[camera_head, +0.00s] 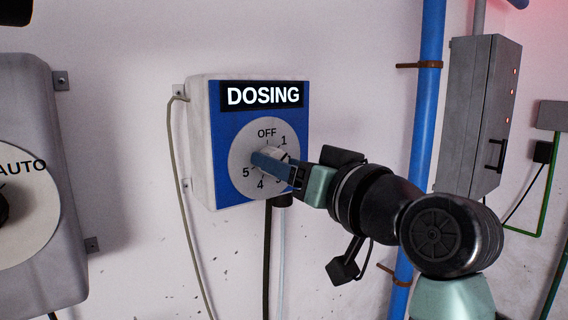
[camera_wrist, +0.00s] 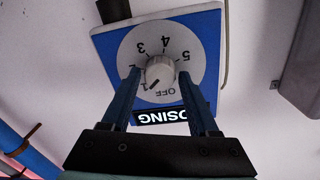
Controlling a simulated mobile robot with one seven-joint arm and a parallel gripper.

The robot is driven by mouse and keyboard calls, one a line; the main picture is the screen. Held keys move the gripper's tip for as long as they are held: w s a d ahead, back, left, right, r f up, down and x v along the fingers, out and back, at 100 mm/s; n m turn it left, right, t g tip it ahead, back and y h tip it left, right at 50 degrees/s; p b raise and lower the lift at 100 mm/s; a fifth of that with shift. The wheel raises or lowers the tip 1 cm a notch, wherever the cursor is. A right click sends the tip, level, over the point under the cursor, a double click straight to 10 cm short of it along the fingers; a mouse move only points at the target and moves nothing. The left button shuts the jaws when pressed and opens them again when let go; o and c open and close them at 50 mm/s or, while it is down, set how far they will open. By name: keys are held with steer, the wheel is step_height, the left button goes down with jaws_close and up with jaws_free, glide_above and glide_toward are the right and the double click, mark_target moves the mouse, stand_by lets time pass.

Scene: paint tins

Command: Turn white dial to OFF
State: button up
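The white dial (camera_wrist: 160,70) is a round, pale knob on a grey disc marked OFF and 1 to 5, on the blue face of the DOSING box (camera_head: 222,150). In the wrist view, which is upside down, its dark pointer line points at about 1, beside OFF. My gripper (camera_wrist: 158,76) is open, with one finger on each side of the dial and a small gap showing on both sides. In the head view my gripper (camera_head: 264,162) reaches in from the right, and its fingers hide part of the knob and some numbers.
A grey box with an AUTO dial (camera_head: 30,190) is at the left. A blue pipe (camera_head: 425,100) and a grey cabinet (camera_head: 480,120) are at the right. Cables hang below the DOSING box. The wall between the left box and the DOSING box is mostly bare.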

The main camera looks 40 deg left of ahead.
jaws_close()
steer(key=shift+f+n+b, duration=0.1)
steer(key=shift+n+b, duration=0.2)
steer(key=shift+b, duration=0.15)
steer(key=shift+n+y+b, duration=0.3)
steer(key=shift+n+b, duration=3.9)
steer(key=shift+n, duration=0.5)
steer(key=shift+o, duration=2)
jaws_free()
